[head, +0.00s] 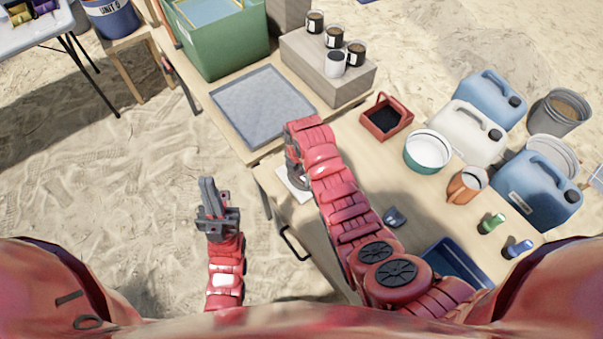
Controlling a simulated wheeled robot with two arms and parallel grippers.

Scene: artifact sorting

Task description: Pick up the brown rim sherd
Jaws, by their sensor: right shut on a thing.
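I cannot make out a brown rim sherd in the head view. My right gripper (296,178) is over a white sheet (287,193) at the table's left edge, largely covered by my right arm. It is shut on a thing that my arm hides. My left gripper (209,195) is over the sand, left of the table and apart from it. Its grey fingers look close together, but the angle hides any gap. A small blue-grey piece (395,217) lies on the table right of my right arm.
A grey mat (262,105) lies behind my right gripper. A red tray (386,117), a green-white bowl (427,152), an orange-brown jug (467,184), several jerrycans (467,132) and a blue bin (455,262) crowd the right. A green crate (222,45) stands at the back.

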